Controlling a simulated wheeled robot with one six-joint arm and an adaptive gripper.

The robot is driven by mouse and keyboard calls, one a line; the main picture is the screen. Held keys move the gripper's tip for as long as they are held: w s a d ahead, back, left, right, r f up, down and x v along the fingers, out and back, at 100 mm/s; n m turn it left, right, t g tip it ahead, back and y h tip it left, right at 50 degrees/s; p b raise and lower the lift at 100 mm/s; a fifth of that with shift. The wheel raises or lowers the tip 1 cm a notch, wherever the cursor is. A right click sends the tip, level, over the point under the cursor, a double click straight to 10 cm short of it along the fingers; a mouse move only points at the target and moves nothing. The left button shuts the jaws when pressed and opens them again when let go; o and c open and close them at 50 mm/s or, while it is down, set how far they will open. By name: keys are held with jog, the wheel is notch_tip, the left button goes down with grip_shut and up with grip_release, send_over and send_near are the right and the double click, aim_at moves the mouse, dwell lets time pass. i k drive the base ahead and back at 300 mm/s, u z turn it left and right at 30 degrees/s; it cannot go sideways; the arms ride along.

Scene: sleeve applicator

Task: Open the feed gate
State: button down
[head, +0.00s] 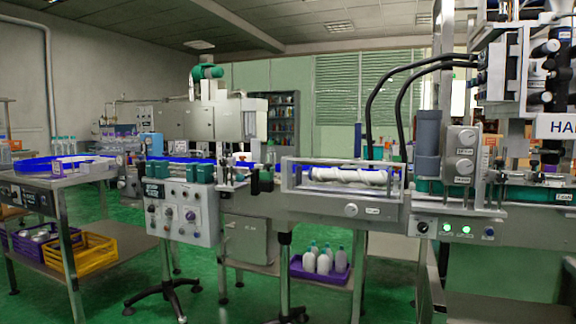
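No part can be picked out for sure as the feed gate, as the small labels are unreadable. A conveyor line runs across the head view. At its middle right, a framed housing (289,176) surrounds a white spiral feed screw (350,175). A round knob (351,210) with a small label sits on the front below it. Right of the screw, a grey upright block (461,153) carries round knobs and labels beside a dark grey cylinder (428,133). My gripper is not in view.
A control panel (184,212) with knobs stands at left centre. Two green lights (466,230) glow at lower right. Yellow (84,256) and purple crates sit under the left table; a purple tray (320,273) with white bottles is under the line. Stand legs rise from the green floor.

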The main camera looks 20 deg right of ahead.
aim_at(268, 175)
jog(key=z, duration=0.8)
jog(key=i, duration=1.1)
